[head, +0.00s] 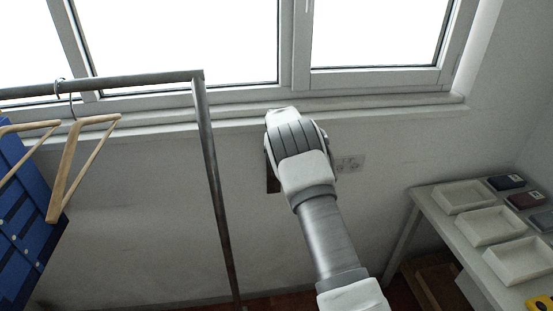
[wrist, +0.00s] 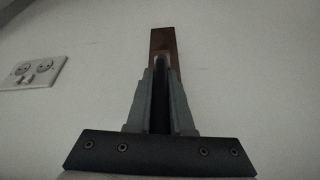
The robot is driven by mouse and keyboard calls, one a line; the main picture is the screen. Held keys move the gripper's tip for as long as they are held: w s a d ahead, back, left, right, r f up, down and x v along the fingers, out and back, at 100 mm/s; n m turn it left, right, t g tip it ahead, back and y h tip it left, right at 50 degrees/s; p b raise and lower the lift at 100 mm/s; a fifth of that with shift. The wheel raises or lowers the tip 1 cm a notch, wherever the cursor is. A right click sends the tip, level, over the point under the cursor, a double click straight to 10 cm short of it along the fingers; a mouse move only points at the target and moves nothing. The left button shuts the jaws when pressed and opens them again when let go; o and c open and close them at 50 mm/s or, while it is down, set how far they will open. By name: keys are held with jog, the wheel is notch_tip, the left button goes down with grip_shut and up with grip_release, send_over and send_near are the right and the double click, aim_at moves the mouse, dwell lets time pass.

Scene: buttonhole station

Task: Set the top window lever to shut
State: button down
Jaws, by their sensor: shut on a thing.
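A narrow brown plate (wrist: 163,42) is fixed upright on the white wall. Its lower part is behind my fingers. In the head view a dark brown piece of it (head: 272,182) shows below the sill, left of my wrist. My gripper (wrist: 159,70) points up along the plate, its two grey fingers close together around a small pale part at the plate, likely the window lever. The fingers hide most of that part, so its setting cannot be told. In the head view my wrist hides the gripper.
The window sill (head: 400,106) runs above. A metal clothes rail (head: 212,150) with wooden hangers (head: 70,160) stands left. A table (head: 425,204) with white trays (head: 489,226) stands right.

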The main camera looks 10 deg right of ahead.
jog(key=shift+w+r+g+p, duration=0.1)
jog(key=shift+w+g+p, duration=0.1)
jog(key=shift+g+p, duration=0.1)
dwell(0.4)
jog(key=c, duration=0.8)
grip_release()
jog(key=d+b+v, duration=0.1)
jog(key=b+v, duration=0.2)
jog(key=v, duration=1.4)
jog(key=shift+a+r, duration=0.2)
jog(key=shift+a, duration=0.2)
